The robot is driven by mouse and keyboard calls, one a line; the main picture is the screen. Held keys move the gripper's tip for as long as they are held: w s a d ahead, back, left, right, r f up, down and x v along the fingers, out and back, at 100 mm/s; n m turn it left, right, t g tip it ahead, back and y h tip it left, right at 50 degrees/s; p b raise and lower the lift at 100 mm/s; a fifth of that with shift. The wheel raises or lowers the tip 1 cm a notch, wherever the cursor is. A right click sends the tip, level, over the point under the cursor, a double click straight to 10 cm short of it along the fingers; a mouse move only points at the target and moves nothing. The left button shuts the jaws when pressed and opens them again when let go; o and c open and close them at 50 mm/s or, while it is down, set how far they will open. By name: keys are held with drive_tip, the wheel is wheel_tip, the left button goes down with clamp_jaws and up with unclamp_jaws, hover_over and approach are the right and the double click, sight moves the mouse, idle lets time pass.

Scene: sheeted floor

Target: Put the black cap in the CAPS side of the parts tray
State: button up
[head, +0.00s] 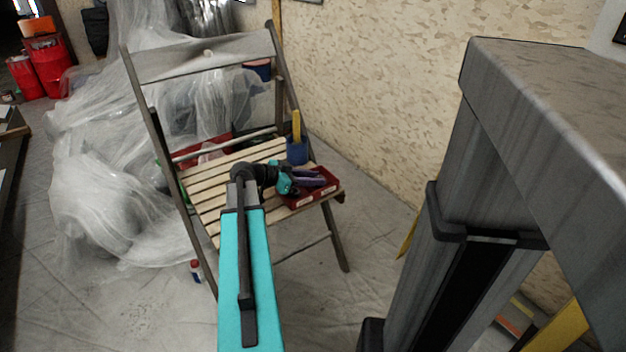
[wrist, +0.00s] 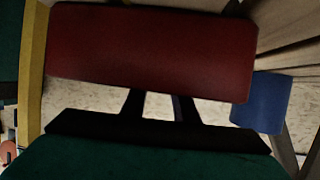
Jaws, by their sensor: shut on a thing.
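The red parts tray (head: 322,194) lies at the right front corner of a slatted folding chair. Small pale labels show on its front wall, too small to read. My gripper (head: 312,179) is over the tray, at the end of my teal arm. In the wrist view a broad red surface, seemingly the tray (wrist: 155,48), is close by and covers the ends of my dark fingers (wrist: 158,106). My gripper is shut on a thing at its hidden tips. The black cap cannot be made out apart from the dark fingers, and it shows nowhere else.
A blue cup (head: 297,152) with a yellow item in it stands behind the tray, close to my gripper; it also shows in the wrist view (wrist: 262,102). The chair's slatted seat (head: 215,190) has bare room left of the tray. Plastic sheeting (head: 90,190) drapes at left.

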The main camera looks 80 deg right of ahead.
drive_tip(key=shift+f, duration=0.1)
drive_tip(key=o, duration=0.8)
drive_tip(key=shift+w+a+r, duration=0.1)
drive_tip(key=shift+r, duration=0.1)
drive_tip(key=p+v, duration=0.2)
drive_tip(key=v, duration=0.9)
drive_tip(key=shift+w+a, duration=0.25)
drive_tip(key=shift+w, duration=0.05)
drive_tip(key=shift+r, duration=0.1)
